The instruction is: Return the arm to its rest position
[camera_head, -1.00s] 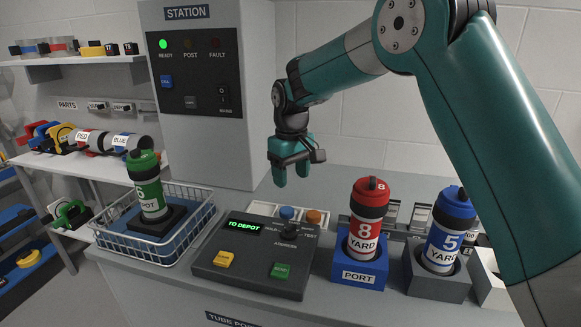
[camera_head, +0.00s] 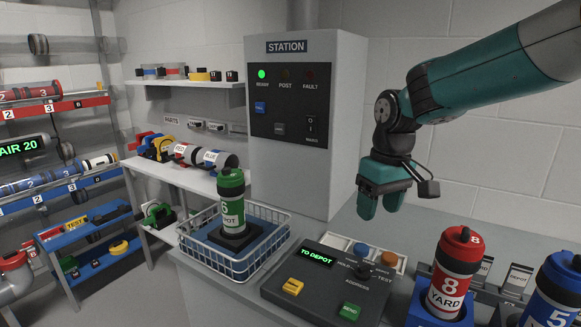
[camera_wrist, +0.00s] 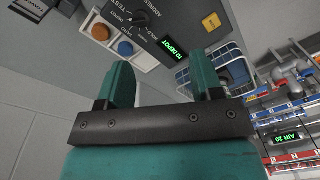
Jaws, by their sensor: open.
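My gripper (camera_head: 381,204) hangs above the back of the counter in the head view, right of the station cabinet. Its two teal fingers are apart and empty. In the wrist view the fingers of my gripper (camera_wrist: 164,82) stand spread, with nothing between them. My teal arm comes in from the upper right of the head view.
Below are the control panel (camera_head: 281,285) reading "TO DEPOT", a red canister (camera_head: 452,275) in a blue holder and a blue canister (camera_head: 556,290). A green canister (camera_head: 231,205) stands in a wire basket (camera_head: 190,240). The station cabinet (camera_head: 318,180) stands behind. Shelves fill the left.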

